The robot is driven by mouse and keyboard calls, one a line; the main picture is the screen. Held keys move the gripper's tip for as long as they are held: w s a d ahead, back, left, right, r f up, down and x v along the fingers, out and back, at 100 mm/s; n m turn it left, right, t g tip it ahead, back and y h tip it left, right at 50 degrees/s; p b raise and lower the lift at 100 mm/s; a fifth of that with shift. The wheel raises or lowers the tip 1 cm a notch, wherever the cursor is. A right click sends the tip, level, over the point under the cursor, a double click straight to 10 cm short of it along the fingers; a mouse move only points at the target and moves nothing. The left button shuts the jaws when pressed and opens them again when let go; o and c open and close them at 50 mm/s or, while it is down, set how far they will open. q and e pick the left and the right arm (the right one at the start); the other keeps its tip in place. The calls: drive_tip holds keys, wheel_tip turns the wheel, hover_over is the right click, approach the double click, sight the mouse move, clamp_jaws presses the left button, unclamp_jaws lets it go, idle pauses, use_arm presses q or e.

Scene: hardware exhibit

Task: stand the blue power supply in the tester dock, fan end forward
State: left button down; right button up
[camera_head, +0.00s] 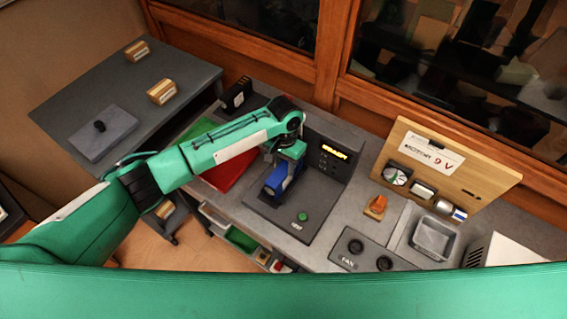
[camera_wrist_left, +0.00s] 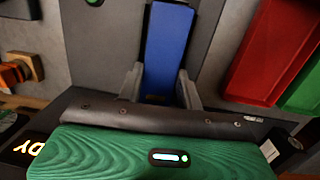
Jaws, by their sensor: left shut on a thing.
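The blue power supply (camera_head: 277,181) is at the tester dock, a dark grey unit with a base plate (camera_head: 290,226), green button and lit yellow display. My left gripper (camera_head: 284,166) is above the supply's rear part and shut on it. In the left wrist view the two grey fingers (camera_wrist_left: 160,88) flank the blue body (camera_wrist_left: 169,45), which extends away over the dock's dark plate (camera_wrist_left: 105,42). I cannot tell whether its underside touches the dock, nor see which end has the fan. My right gripper is not in view.
A red tray (camera_head: 235,172) and a green one lie left of the dock. To the right stand an orange object (camera_head: 375,206), a wooden meter board (camera_head: 450,165), a metal tray (camera_head: 433,238) and a fan panel (camera_head: 365,251). A black box (camera_head: 236,95) stands behind my arm.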

use_arm(q)
drive_tip(key=c, duration=1.2)
unclamp_jaws()
drive_tip(key=shift+o, duration=1.4)
drive_tip(key=shift+s+a, duration=0.15)
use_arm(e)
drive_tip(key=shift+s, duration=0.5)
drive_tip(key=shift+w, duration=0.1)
use_arm(q)
drive_tip(key=shift+r, duration=0.5)
wheel_tip(320, 180, up, 11)
drive_tip(key=w+b, duration=0.1)
drive_tip(key=b, duration=0.2)
drive_tip(key=shift+w+b, duration=0.2)
drive_tip(key=shift+b, duration=0.15)
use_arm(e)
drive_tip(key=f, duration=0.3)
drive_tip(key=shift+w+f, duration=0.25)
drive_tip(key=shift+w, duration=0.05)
